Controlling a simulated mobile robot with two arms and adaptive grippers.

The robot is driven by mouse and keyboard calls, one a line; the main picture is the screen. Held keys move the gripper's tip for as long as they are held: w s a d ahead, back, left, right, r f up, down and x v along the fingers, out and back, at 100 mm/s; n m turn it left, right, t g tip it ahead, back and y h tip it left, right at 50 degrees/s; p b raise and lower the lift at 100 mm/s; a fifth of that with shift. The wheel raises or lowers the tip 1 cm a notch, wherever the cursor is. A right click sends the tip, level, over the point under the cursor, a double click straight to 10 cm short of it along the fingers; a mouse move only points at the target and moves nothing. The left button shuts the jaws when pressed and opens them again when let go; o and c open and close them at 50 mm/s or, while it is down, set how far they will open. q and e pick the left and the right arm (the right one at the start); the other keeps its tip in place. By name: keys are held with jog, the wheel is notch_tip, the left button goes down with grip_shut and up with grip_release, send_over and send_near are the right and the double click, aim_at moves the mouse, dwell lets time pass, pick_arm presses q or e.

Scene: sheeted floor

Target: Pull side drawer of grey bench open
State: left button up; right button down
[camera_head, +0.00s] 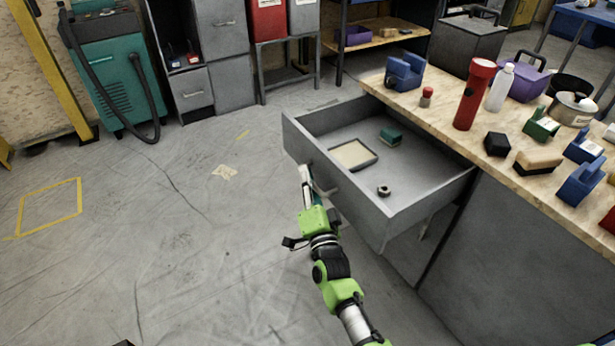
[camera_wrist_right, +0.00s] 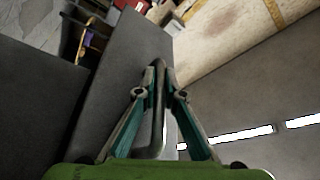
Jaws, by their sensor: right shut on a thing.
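The grey bench (camera_head: 530,235) stands at the right with a light wooden top. Its side drawer (camera_head: 370,213) is pulled well out, and its inside shows. In the drawer lie a shallow tray (camera_head: 353,154), a small green block (camera_head: 390,136) and a dark nut-like piece (camera_head: 384,190). My right gripper (camera_head: 308,183) is at the drawer's front. It is shut on the drawer handle (camera_wrist_right: 158,110), which runs between its fingers in the wrist view (camera_wrist_right: 163,95). My left gripper is not in view.
The bench top (camera_head: 455,105) holds a red flashlight (camera_head: 474,95), a white bottle (camera_head: 499,88) and several small items. A green machine (camera_head: 118,70) with a hose, cabinets (camera_head: 222,45) and shelves line the back. The floor left of the drawer is clear.

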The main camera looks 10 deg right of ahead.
jog(key=c, duration=2.1)
grip_release()
jog(key=shift+c, duration=0.2)
jog(key=v, duration=1.2)
jog(key=shift+f, duration=0.1)
